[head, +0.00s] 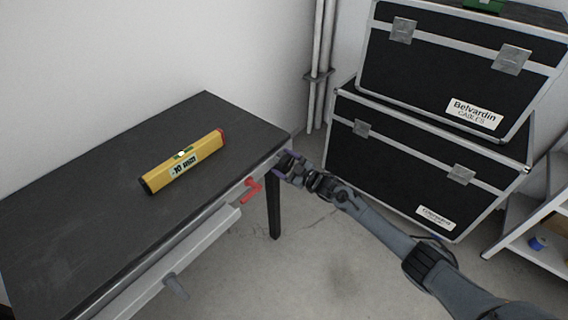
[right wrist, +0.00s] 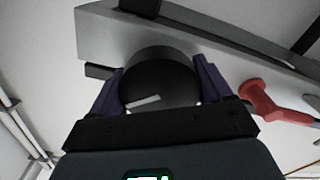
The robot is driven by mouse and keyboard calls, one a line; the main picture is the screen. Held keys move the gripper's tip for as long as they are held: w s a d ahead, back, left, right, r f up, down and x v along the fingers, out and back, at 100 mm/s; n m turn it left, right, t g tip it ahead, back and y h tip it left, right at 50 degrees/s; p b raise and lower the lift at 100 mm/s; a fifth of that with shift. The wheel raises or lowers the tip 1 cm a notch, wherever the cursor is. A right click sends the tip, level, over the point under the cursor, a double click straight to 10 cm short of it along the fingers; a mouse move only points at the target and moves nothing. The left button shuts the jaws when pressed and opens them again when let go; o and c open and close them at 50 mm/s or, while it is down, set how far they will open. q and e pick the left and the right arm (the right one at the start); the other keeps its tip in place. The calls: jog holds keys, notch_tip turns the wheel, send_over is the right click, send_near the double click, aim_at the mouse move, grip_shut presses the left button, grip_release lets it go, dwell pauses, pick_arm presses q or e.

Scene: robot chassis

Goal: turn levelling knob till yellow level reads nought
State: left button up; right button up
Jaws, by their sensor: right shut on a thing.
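The bubble reading is too small to tell. A round black knob with a white mark (right wrist: 160,84) sits at the table's metal edge in the right wrist view. My right gripper (head: 284,164) is at the table's right corner. Its two purple fingers (right wrist: 158,78) are shut on either side of the knob. In the head view the gripper mostly hides the knob. My left gripper is not in view.
A red lever (head: 252,188) sticks out of the table's edge close to my right gripper; it also shows in the right wrist view (right wrist: 272,103). Stacked black cases (head: 400,165) and a shelf (head: 535,215) stand at the right. Open floor (head: 330,265) lies between.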

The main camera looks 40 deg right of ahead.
jog(key=n, duration=0.5)
jog(key=shift+n, duration=0.3)
jog(key=n, duration=0.4)
jog(key=shift+n+b, duration=0.3)
jog(key=shift+b, duration=0.1)
jog(key=o, duration=1)
jog(key=shift+s, duration=0.1)
